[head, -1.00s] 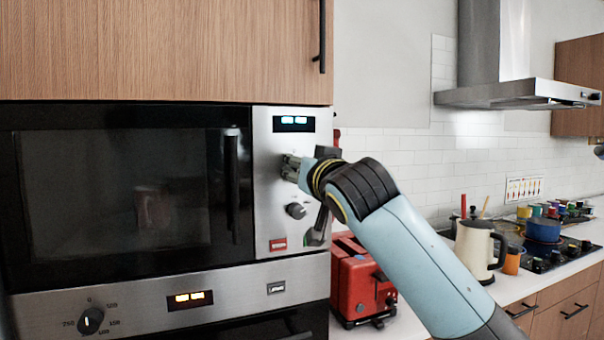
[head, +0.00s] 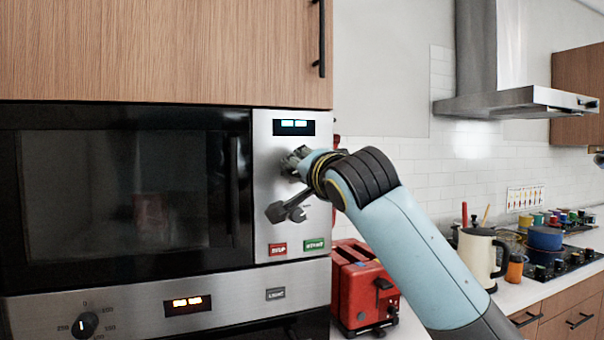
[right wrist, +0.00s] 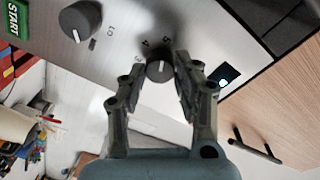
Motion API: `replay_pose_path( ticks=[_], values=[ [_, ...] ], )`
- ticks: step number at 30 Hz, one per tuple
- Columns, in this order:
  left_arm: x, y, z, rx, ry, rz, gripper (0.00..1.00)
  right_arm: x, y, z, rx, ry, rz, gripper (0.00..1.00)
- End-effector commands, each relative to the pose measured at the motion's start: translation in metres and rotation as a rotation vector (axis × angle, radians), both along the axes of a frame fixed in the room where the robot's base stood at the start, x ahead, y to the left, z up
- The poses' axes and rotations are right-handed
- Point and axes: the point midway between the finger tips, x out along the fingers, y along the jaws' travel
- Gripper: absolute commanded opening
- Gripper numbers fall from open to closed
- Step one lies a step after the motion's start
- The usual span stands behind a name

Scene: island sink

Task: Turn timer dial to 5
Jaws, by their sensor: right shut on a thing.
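The dark round timer dial (right wrist: 159,70) sits on the microwave's steel control panel (right wrist: 118,35), between the fingertips of my right gripper (right wrist: 160,64). The gripper is shut on the dial. A pale pointer line on the dial points roughly to the top of the right wrist view. In the head view my right gripper (head: 294,160) is against the panel, below the lit display (head: 294,127), and hides the dial. My left gripper does not show.
A second knob (right wrist: 80,20) is lower on the panel, above the red stop button (head: 278,249) and green start button (head: 314,244). A red toaster (head: 364,290) and a cream kettle (head: 478,255) stand right of the microwave.

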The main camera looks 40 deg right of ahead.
Motion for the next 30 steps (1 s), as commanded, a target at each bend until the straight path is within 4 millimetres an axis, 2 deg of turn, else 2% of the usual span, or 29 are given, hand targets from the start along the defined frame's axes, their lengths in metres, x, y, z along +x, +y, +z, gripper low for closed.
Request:
replay_pose_path(
  ticks=[7,20,21,26,30],
  values=[
    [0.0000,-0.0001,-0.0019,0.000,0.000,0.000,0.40,0.0001,0.0000,-0.0036,0.060,-0.006,0.000,0.00],
    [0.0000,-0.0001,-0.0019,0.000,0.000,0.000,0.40,0.0002,0.0000,-0.0034,0.069,-0.008,0.000,0.00],
    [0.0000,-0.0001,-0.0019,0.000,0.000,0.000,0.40,0.0002,0.0000,-0.0034,0.069,-0.008,0.000,0.32],
    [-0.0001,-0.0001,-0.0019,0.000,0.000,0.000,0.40,0.0002,0.0000,-0.0025,0.067,-0.010,0.000,0.53],
    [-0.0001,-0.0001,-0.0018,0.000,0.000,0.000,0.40,0.0001,0.0001,-0.0014,0.066,-0.012,0.000,0.54]
  ],
)
